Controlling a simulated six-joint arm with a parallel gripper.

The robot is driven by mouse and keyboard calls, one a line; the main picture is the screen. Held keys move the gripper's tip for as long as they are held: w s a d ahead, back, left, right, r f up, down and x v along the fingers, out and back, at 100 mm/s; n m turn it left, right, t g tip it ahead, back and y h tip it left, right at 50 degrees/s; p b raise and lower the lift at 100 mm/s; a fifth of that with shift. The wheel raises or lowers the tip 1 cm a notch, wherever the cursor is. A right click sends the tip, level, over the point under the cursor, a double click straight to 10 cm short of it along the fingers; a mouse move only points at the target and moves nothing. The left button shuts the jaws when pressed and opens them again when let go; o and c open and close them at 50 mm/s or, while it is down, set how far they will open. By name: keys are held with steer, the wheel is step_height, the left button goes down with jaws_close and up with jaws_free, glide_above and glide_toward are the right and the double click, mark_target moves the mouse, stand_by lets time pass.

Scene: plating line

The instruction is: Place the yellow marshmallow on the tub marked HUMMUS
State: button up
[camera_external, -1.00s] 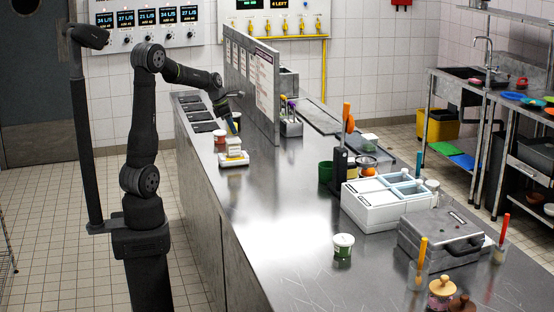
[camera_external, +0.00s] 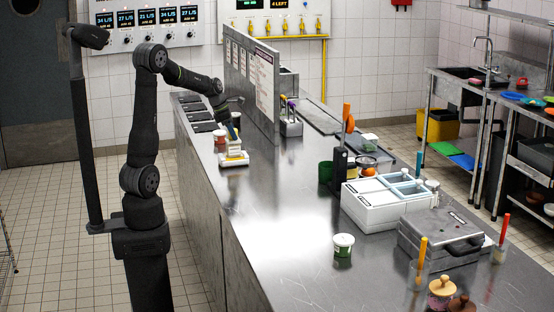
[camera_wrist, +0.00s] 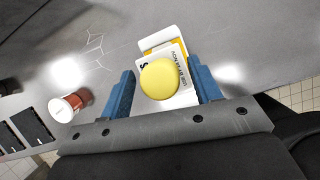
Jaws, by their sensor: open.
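The yellow marshmallow (camera_wrist: 159,79) is a round yellow piece in the wrist view. It lies between the blue fingers of my gripper (camera_wrist: 161,92), with gaps on both sides. My gripper is open around or just above it; the exact height is unclear. Under it is a white stand with a printed card (camera_wrist: 178,56). In the external view my gripper (camera_external: 233,132) points down over this white stand (camera_external: 233,160), and the marshmallow is not distinct there. A white tub with a green label (camera_external: 343,246) stands at the front of the counter; its writing is too small to read.
A white tub with a red-brown label (camera_wrist: 70,105) stands left of my gripper in the wrist view. A tall metal partition (camera_external: 252,80) rises close behind my gripper. White containers (camera_external: 385,203) and a grey case (camera_external: 440,238) occupy the right side. The middle counter (camera_external: 280,190) is clear.

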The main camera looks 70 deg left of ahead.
mark_target(235, 129)
steer(key=v, duration=1.2)
steer(key=shift+w, duration=0.1)
steer(key=x, duration=1.1)
steer(key=shift+f, duration=0.4)
steer(key=shift+w+r, duration=0.15)
steer(key=shift+w, duration=0.05)
steer(key=shift+r, duration=1.6)
steer(key=shift+s, duration=0.1)
